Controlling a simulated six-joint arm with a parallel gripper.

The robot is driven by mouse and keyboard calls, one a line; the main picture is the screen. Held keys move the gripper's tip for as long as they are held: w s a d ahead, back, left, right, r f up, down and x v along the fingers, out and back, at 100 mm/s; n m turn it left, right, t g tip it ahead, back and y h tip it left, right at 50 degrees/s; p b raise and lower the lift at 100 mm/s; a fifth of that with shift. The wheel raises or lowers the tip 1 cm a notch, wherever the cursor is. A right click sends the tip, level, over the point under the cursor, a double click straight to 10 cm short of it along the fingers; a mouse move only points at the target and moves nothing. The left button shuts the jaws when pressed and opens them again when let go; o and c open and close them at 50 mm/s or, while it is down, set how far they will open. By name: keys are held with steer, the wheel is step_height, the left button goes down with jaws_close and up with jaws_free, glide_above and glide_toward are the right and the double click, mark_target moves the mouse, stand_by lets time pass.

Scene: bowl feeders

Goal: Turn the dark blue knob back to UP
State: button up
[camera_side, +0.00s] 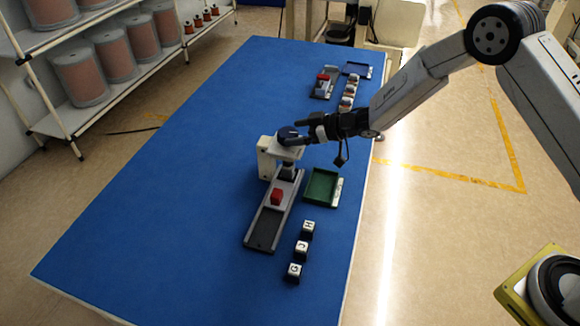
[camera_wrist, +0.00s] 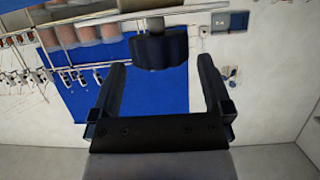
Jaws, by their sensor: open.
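The dark blue knob (camera_side: 291,136) sits on top of the pale feeder stand (camera_side: 266,163) in the side view. In the wrist view the dark lobed knob (camera_wrist: 160,50) lies just beyond and between my fingertips. My gripper (camera_side: 304,131) is at the knob from the right, with its fingers spread. In the wrist view my gripper (camera_wrist: 161,68) is open, with a finger to each side of the knob and no clear contact. The knob's marking and its UP label cannot be read.
Below the stand, a grey track (camera_side: 265,222) carries a red block (camera_side: 277,196). A green tray (camera_side: 320,187) and several lettered cubes (camera_side: 301,248) lie to the right. A second track (camera_side: 323,84) stands farther back. The blue table's (camera_side: 170,190) left side is clear.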

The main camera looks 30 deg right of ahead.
mark_target(291, 131)
steer(key=shift+x, duration=1.6)
steer(key=shift+c, duration=0.2)
steer(key=c, duration=1)
steer(key=shift+c, duration=0.2)
steer(key=shift+d+n+g+y, duration=0.1)
steer(key=shift+n+g+y, duration=0.4)
steer(key=shift+n+y, duration=0.15)
steer(key=shift+n+g+y, duration=0.65)
steer(key=shift+n+g, duration=0.7)
steer(key=shift+g, duration=0.05)
steer(key=shift+n+g+y, duration=0.6)
steer(key=shift+n+g, duration=1.1)
steer(key=shift+g, duration=0.2)
